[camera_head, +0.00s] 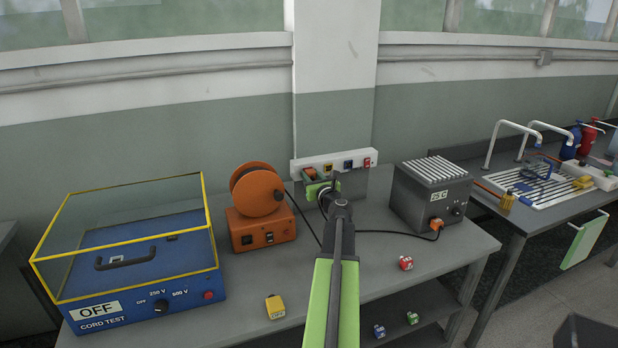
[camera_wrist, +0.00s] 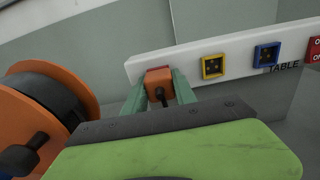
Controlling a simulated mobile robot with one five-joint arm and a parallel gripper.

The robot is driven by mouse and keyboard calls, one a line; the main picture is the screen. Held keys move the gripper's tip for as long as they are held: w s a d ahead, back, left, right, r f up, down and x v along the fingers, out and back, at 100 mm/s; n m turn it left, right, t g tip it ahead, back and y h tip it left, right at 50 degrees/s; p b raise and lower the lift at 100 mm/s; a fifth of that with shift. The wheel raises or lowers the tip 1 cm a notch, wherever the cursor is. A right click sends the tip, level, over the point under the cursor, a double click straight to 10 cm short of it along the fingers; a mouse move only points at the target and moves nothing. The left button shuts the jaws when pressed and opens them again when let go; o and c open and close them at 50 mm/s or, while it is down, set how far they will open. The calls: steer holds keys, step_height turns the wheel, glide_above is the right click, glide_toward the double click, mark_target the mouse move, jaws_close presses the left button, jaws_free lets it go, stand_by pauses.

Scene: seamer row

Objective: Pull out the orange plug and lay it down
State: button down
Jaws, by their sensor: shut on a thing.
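The orange plug (camera_wrist: 158,78) shows in the wrist view at the left end of the white socket strip (camera_wrist: 205,52), with its dark cord running toward me. My gripper (camera_wrist: 161,85) is shut on the plug, one green finger on each side. In the head view, the plug (camera_head: 309,173) is at the strip's left end (camera_head: 347,157), partly hidden by my gripper (camera_head: 315,181). The plug lies against the strip's face; I cannot tell how deep it sits. Yellow and blue sockets show to its right.
An orange cord reel (camera_head: 262,228) stands close left of my arm. A grey heater box (camera_head: 431,194) with another orange plug (camera_head: 436,224) and a black cord is on the right. A blue cord tester (camera_head: 140,262) is far left. The bench (camera_head: 378,262) has bare room in front right.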

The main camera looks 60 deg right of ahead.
mark_target(312, 177)
stand_by(0.4)
steer(key=shift+v, duration=3)
